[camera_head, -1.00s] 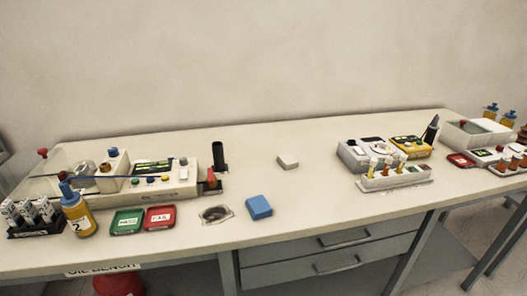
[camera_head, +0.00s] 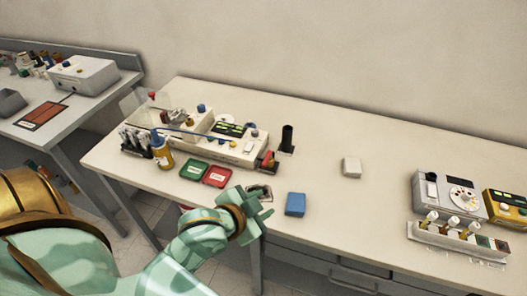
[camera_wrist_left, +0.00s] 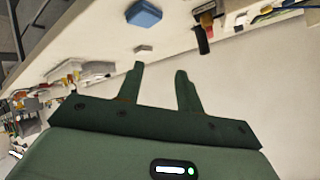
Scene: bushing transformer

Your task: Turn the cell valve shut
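A white oil test unit (camera_head: 215,138) with a dark display and coloured knobs stands on the left part of the bench. A small red and dark fitting (camera_head: 267,160) at its right end looks like the cell valve; its handle position is too small to tell. It also shows, upside down, at the top of the left wrist view (camera_wrist_left: 205,17). My left gripper (camera_head: 264,203) is in front of the unit by the bench's front edge, apart from the fitting. In the left wrist view its fingers (camera_wrist_left: 159,69) are spread with nothing between them. My right gripper is not in view.
A black upright cylinder (camera_head: 287,139) stands right of the fitting. Green (camera_head: 194,170) and red (camera_head: 218,176) trays, a yellow bottle (camera_head: 162,152) and a blue block (camera_head: 295,204) are nearby. A white block (camera_head: 352,167) lies further right, with clear bench around it.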

